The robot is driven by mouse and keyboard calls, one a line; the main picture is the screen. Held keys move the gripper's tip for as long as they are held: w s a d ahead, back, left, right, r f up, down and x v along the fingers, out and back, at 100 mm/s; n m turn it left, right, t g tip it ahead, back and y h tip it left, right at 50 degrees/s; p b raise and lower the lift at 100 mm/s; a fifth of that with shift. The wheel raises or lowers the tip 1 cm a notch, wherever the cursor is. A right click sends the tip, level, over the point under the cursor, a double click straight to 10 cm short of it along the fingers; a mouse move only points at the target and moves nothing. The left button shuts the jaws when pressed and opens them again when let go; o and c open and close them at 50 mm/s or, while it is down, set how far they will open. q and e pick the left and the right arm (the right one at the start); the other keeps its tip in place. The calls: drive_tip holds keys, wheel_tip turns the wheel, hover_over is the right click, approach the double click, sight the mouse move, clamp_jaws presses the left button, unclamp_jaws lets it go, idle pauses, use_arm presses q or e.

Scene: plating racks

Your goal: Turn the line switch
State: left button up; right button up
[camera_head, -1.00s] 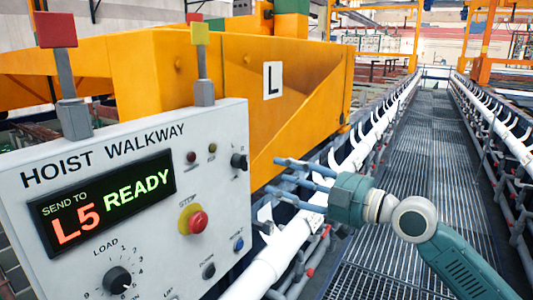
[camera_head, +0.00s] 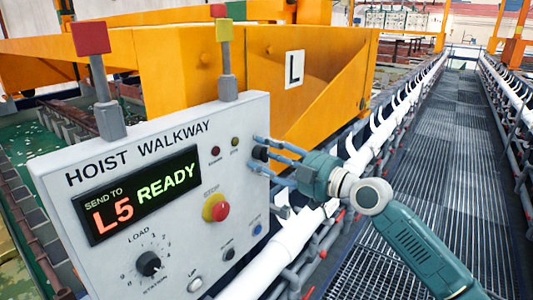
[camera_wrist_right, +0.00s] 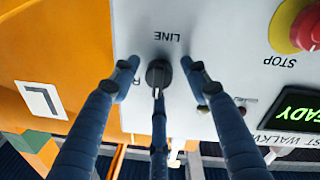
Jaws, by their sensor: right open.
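The line switch (camera_head: 260,153) is a small black rotary knob at the upper right of the white control panel (camera_head: 60,205). In the right wrist view the line switch (camera_wrist_right: 158,73) sits beside the upside-down word LINE. My right gripper (camera_head: 266,157) reaches in from the right, its blue fingers pointing at the knob. In the wrist view the open right gripper (camera_wrist_right: 160,76) has two fingertips on either side of the knob and a third below it. I cannot tell whether any finger touches it. My left gripper is out of view.
A red stop button (camera_head: 221,211) on a yellow collar, a black load dial (camera_head: 149,263) and small push buttons share the panel. Its display (camera_head: 137,194) reads "SEND TO L5 READY". A yellow hoist beam (camera_head: 200,75) stands behind. A grated walkway (camera_head: 440,170) runs along the right.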

drive_tip(key=c, duration=1.1)
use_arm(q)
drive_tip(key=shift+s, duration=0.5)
use_arm(e)
drive_tip(key=shift+f, duration=0.1)
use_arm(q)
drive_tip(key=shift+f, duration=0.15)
use_arm(e)
drive_tip(key=m, duration=0.2)
drive_tip(key=shift+m+b, duration=0.3)
drive_tip(key=shift+m, duration=0.1)
drive_tip(key=m, duration=0.2)
drive_tip(key=shift+m+g, duration=0.3)
drive_tip(key=m, duration=0.2)
drive_tip(key=shift+m, duration=0.3)
use_arm(q)
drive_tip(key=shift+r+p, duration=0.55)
drive_tip(key=shift+p, duration=0.15)
use_arm(e)
drive_tip(key=shift+w+f+m, duration=0.1)
drive_tip(key=shift+m, duration=1.6)
